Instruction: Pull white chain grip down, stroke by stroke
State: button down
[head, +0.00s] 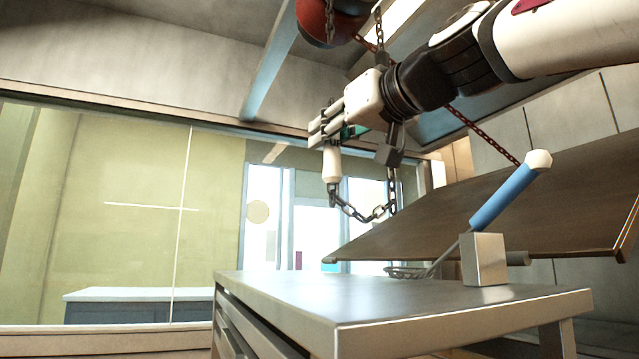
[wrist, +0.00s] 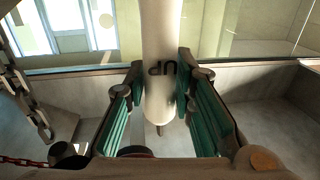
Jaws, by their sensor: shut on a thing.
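The white chain grip (head: 331,165) hangs upright below my gripper in the head view, with a dark chain (head: 365,214) looping from its lower end. A red-brown round hoist body (head: 322,22) hangs above with chains. The grip's upper part is hidden by my fingers in the head view.
A metal-topped cabinet (head: 350,300) stands below. Air below the grip is mostly clear.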

jog(key=shift+w+f+b, duration=0.1)
jog(key=shift+f+b, duration=0.6)
jog(key=shift+f, duration=0.5)
jog(key=c, duration=1.3)
grip_release()
jog(key=shift+r, duration=0.2)
jog(key=shift+s+d, duration=0.2)
jog(key=shift+s, duration=0.25)
jog(key=v, duration=1.1)
jog(key=shift+s, duration=0.1)
